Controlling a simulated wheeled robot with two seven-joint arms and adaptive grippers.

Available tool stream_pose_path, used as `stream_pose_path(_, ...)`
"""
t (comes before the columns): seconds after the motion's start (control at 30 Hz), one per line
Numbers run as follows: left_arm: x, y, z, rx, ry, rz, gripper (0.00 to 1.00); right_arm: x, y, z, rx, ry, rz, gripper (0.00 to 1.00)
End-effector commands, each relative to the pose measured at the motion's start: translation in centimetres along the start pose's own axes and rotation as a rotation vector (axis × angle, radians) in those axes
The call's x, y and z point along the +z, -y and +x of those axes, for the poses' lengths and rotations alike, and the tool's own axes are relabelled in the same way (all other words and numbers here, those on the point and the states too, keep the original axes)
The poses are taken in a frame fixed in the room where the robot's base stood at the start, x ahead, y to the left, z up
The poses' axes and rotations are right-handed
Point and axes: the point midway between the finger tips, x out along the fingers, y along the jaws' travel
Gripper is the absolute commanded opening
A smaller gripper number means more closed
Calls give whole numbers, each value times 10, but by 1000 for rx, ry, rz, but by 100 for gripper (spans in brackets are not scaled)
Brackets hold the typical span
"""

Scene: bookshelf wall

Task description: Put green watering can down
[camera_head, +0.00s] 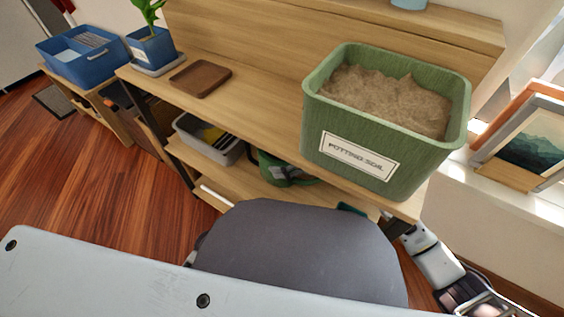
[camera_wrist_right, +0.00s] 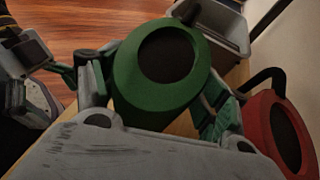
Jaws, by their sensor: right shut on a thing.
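The green watering can (camera_wrist_right: 150,105) fills the middle of the right wrist view, its round dark opening facing the camera. My right gripper (camera_wrist_right: 160,92) is shut on it, with one finger on each side of its body. In the head view the green can (camera_head: 284,172) shows at the lower shelf, under the tabletop and partly hidden by it. I cannot tell whether the can's base touches the shelf.
A red can (camera_wrist_right: 275,130) stands close to the right of the green one. A grey bin (camera_head: 208,140) sits on the lower shelf (camera_head: 232,178). A green potting soil bin (camera_head: 385,120) stands on the tabletop above.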

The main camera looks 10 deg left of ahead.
Motion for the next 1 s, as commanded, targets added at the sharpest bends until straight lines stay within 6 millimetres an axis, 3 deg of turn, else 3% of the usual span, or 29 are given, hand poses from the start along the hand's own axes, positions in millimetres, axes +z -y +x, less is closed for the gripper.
stream_pose_path(1.0, 0, 1, 8, 12, -16, -2, 94, -9, 1, 4, -1, 4, -2, 6)
